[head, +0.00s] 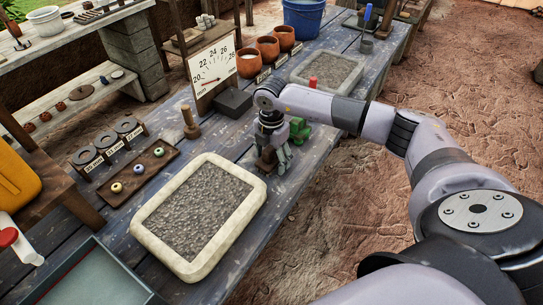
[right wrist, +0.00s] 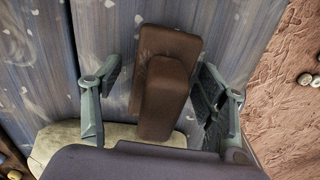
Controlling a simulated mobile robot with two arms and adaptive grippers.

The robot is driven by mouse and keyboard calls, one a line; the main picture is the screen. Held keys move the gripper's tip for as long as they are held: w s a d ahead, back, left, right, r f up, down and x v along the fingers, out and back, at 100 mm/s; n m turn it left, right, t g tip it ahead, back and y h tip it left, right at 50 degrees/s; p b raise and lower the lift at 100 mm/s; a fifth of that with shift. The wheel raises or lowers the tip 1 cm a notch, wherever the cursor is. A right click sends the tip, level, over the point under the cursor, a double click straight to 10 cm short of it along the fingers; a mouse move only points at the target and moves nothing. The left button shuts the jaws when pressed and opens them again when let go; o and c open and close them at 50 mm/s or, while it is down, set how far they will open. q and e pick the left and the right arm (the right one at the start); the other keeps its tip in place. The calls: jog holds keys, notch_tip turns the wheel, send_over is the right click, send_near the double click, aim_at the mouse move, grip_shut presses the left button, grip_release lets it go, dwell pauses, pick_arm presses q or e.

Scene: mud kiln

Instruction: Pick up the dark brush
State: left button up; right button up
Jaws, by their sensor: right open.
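The dark brush appears to be the dark brown block with a raised handle (right wrist: 165,88), which lies on the blue-grey plank table in the right wrist view. In the head view only a small part of it (head: 266,159) shows beside my right gripper's fingers. My right gripper (head: 275,160) is low over the table, pointing down. In the right wrist view its two open fingers (right wrist: 158,105) stand on either side of the brown block, with gaps on both sides. My left gripper is not in view.
A pale-rimmed tray of grey grit (head: 143,238) lies close in front of my right gripper. A green object (head: 300,130) is just behind it. A dial board (head: 213,75), a dark grey block (head: 233,103) and orange pots (head: 268,48) stand farther back. A wooden stamp (head: 190,124) stands left.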

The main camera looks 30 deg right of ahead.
jog(key=shift+c, duration=0.6)
jog(key=c, duration=1.2)
